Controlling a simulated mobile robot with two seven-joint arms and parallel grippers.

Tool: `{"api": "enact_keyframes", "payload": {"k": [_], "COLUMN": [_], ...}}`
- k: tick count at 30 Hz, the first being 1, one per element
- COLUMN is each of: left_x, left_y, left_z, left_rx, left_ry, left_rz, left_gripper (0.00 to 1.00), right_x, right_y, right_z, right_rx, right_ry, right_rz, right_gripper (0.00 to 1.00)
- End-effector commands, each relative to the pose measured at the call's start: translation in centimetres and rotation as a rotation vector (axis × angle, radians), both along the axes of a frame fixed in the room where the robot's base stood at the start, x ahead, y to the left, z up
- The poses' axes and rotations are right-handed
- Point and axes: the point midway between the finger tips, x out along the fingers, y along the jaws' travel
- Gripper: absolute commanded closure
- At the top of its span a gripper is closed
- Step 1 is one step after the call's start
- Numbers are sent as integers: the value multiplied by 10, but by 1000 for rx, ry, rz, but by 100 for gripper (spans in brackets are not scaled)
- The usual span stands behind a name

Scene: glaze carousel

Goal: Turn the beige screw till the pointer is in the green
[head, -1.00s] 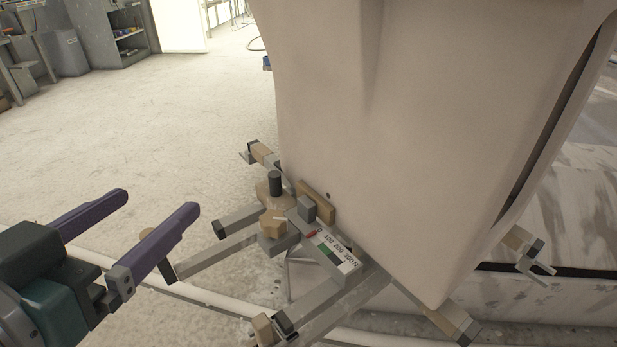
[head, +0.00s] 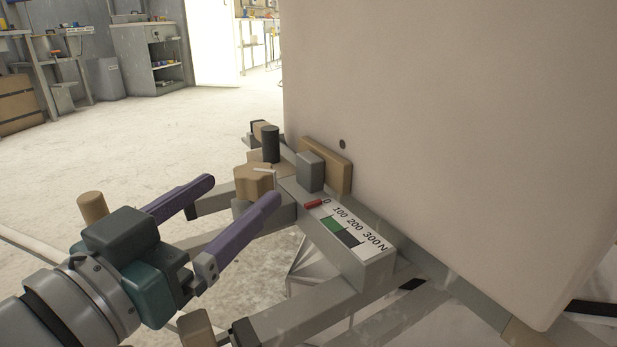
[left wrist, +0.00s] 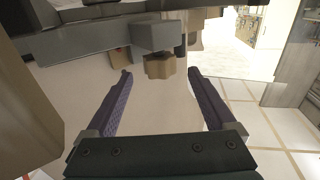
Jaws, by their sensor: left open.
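The beige screw (head: 254,181) is a lobed knob with a white mark on top, at the left end of the gauge block. It also shows in the left wrist view (left wrist: 159,67), beyond and between the fingertips. The scale (head: 350,226) reads 0, 100, 200, 300 N and has a green band (head: 331,224) beside a dark one. The red pointer (head: 313,204) lies near 0, outside the green. My left gripper (head: 244,190) is open, its purple fingers reaching towards the screw with nothing between them. Whether a fingertip touches the screw cannot be told. My right gripper is out of view.
A large pale ware piece (head: 450,120) fills the right side, with a beige pad (head: 326,166) against it. A dark post (head: 270,144) stands just behind the screw. Grey frame bars (head: 300,307) run below. The floor at the left is open.

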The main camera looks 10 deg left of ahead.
Motion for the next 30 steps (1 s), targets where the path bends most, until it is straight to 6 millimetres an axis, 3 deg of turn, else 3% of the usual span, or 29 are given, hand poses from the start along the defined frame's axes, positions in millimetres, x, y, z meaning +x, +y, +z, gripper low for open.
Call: {"api": "enact_keyframes", "payload": {"k": [3,9,20,30], "left_x": [21,43,48,48], "left_y": [-5,-10,-11,-11], "left_z": [-3,-2,-1,-1], "left_rx": [1,2,0,0], "left_ry": [-5,0,2,2], "left_rz": [-1,0,0,0], "left_gripper": [11,11,11,47], "right_x": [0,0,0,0], "right_y": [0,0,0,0], "right_z": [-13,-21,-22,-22], "right_rx": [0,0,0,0], "right_ry": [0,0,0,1], "right_rz": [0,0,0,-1], "right_gripper": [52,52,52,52]}}
